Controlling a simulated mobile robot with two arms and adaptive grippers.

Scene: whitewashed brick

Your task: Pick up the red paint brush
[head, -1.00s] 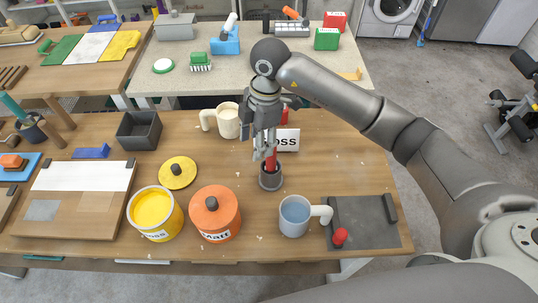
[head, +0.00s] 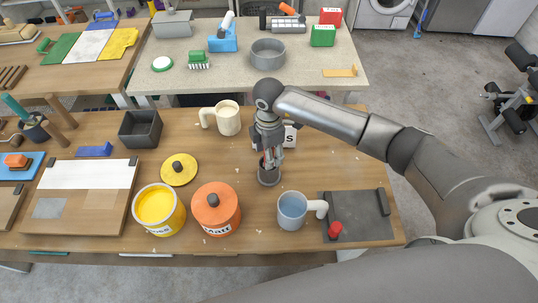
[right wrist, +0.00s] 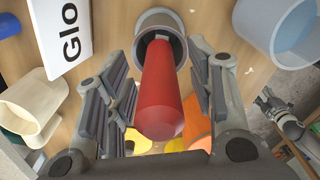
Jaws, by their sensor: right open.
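The red paint brush stands in a small grey cup (head: 269,178) on the wooden table. In the right wrist view its red handle (right wrist: 161,92) points up toward the camera, and its lower end is hidden inside the grey cup (right wrist: 160,27). My right gripper (head: 268,160) is above the cup and largely covers the brush in the head view. In the right wrist view the open fingers of my right gripper (right wrist: 157,95) stand on both sides of the red handle, with a visible gap on each side.
A cream mug (head: 228,120) stands behind left of the cup. An orange pot (head: 216,212) and a yellow paint can (head: 160,208) are at front left. A blue-grey mug (head: 293,211) is at front right. A white sign (head: 290,136) stands just behind my gripper.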

